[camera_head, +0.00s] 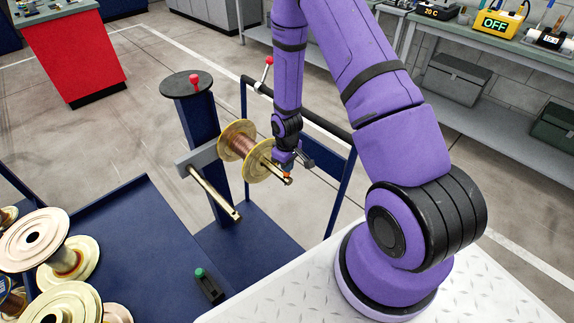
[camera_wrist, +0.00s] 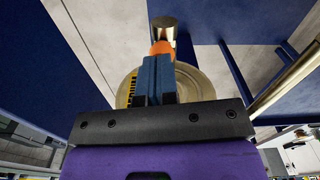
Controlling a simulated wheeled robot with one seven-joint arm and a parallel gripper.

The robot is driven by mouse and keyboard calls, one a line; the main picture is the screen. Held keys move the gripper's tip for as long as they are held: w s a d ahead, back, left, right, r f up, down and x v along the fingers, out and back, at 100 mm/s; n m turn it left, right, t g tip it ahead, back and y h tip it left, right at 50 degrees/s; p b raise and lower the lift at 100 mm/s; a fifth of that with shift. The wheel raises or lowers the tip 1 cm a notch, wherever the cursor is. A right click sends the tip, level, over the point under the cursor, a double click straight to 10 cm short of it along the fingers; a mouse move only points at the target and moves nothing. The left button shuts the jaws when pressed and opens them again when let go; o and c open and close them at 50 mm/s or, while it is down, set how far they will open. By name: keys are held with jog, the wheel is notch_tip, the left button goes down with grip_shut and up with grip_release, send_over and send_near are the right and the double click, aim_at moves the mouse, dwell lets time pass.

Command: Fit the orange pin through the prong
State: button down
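The orange pin (camera_head: 287,175) is at the outer end of the prong (camera_head: 275,168) that carries a copper-wire spool (camera_head: 240,146). My gripper (camera_head: 285,160) is above that prong end, fingers pointing down. In the wrist view, my gripper's fingers (camera_wrist: 158,82) are close together on the orange pin (camera_wrist: 162,47), with the brass prong tip (camera_wrist: 163,24) right beyond it. The spool's yellow flange (camera_wrist: 195,85) shows behind the fingers. The pin's lower part is hidden, so I cannot tell whether it is in the prong's hole.
A second, bare brass prong (camera_head: 214,193) sticks out lower left. The blue post (camera_head: 200,130) has a black round top with a red knob. A blue rail frame (camera_head: 342,190) stands close behind my gripper. Loose spools (camera_head: 35,238) lie at lower left.

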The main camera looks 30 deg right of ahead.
jog(key=shift+r, duration=0.1)
notch_tip(320, 180, up, 13)
jog(key=shift+r, duration=0.2)
dwell(0.7)
jog(key=s+a+r+m+t, duration=0.15)
jog(key=s+r, duration=0.25)
jog(key=r, duration=0.8)
jog(key=s+a+r+m+t, duration=0.1)
jog(key=s+a+r, duration=0.15)
jog(key=r, duration=1.05)
jog(key=s+a+r+t, duration=0.1)
jog(key=s+r, duration=0.4)
jog(key=s, duration=0.4)
jog(key=s+a+r+m+t, duration=0.1)
jog(key=s+r, duration=0.5)
jog(key=s, duration=0.3)
jog(key=shift+a+r+t, duration=0.25)
jog(key=shift+a+t, duration=0.1)
jog(key=shift+a, duration=0.05)
